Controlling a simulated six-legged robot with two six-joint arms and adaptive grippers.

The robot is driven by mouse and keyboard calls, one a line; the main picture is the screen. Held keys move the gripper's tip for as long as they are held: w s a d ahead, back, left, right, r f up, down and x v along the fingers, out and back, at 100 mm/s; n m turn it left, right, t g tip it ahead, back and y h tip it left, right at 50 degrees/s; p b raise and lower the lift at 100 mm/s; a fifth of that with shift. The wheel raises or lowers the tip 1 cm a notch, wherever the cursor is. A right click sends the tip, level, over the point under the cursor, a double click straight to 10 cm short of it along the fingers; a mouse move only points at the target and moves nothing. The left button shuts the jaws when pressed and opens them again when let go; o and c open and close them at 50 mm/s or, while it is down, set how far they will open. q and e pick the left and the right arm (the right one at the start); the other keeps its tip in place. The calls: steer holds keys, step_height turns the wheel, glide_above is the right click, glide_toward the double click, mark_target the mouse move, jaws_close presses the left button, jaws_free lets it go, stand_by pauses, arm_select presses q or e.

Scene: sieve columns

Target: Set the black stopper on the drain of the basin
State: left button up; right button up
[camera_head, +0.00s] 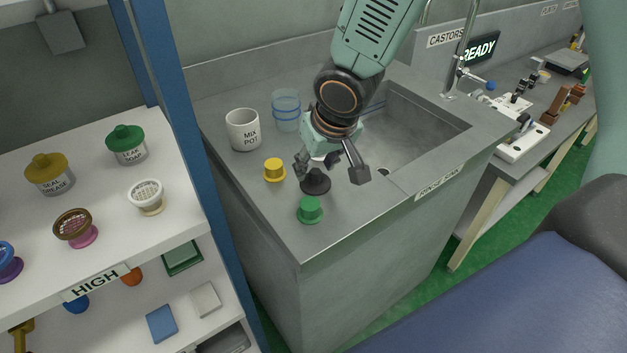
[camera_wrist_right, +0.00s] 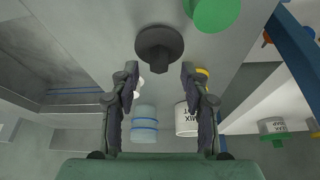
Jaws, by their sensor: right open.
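The black stopper (camera_head: 316,183) stands on the grey counter left of the basin, partly hidden by my right gripper (camera_head: 331,172) in the head view. In the right wrist view the stopper (camera_wrist_right: 160,47) lies just beyond the fingertips of the right gripper (camera_wrist_right: 159,72), roughly centred between them. That gripper is open, with nothing between its fingers. The sunken grey basin (camera_head: 420,128) is to the right of the arm, partly covered by it. My left gripper is not in view.
A green stopper (camera_head: 310,210) and a yellow stopper (camera_head: 274,170) stand close to the black one. Behind are a white MIX POT cup (camera_head: 243,130) and a clear blue-banded beaker (camera_head: 286,110). A blue shelf post (camera_head: 205,120) rises at the left.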

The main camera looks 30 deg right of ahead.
steer(key=shift+x, duration=0.75)
steer(key=shift+s+d+r, duration=0.1)
steer(key=shift+s+r, duration=0.05)
steer(key=shift+s, duration=0.2)
steer(key=shift+w, duration=0.25)
steer(key=c, duration=0.3)
steer(key=shift+s, duration=0.2)
steer(key=c, duration=0.6)
steer(key=shift+w, duration=0.15)
jaws_close()
